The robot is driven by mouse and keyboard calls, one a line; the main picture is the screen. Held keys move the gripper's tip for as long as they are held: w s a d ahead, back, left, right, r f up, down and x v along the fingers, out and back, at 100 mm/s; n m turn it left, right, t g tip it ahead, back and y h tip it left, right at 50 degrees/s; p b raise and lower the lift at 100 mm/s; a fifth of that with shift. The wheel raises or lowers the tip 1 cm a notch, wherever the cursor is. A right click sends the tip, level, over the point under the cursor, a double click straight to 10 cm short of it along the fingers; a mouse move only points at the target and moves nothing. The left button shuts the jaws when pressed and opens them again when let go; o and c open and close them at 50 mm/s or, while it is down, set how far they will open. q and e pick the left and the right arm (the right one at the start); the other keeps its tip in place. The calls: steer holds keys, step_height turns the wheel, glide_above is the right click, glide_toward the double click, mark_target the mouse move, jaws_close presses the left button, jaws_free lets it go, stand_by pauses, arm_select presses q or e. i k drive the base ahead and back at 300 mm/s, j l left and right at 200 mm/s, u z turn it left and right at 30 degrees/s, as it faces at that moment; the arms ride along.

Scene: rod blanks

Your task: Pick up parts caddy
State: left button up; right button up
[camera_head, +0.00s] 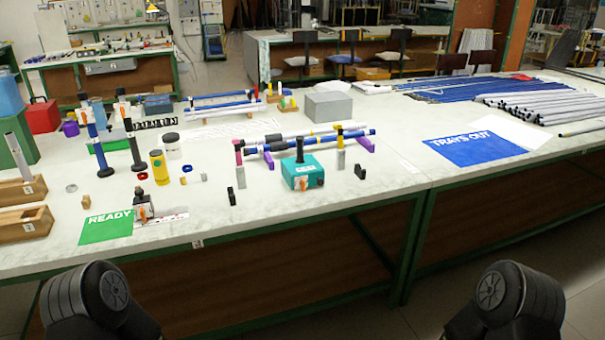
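No object carries a readable caddy label. A teal box (302,172) with an upright dark post on top and an orange part on its front stands near the middle of the table; it may be the parts caddy, but I cannot be sure. Open wooden boxes (24,224) sit at the left front edge. Black rounded parts of my two arms show at the bottom left and bottom right, in front of the table. Neither gripper's fingers show, and nothing visible touches the teal box.
Behind the teal box, blue and grey rods lie on purple supports (365,144). A green READY mat (106,227) is at front left and a blue TRAYS OUT mat (474,148) at right. A small dark block (360,171) stands close to the box. The front edge below it is mostly clear.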

mark_target(301, 164)
steer(key=i+l+u, duration=0.1)
steer(key=i, duration=0.35)
steer(key=i+l, duration=0.35)
steer(key=i+j+u, duration=0.05)
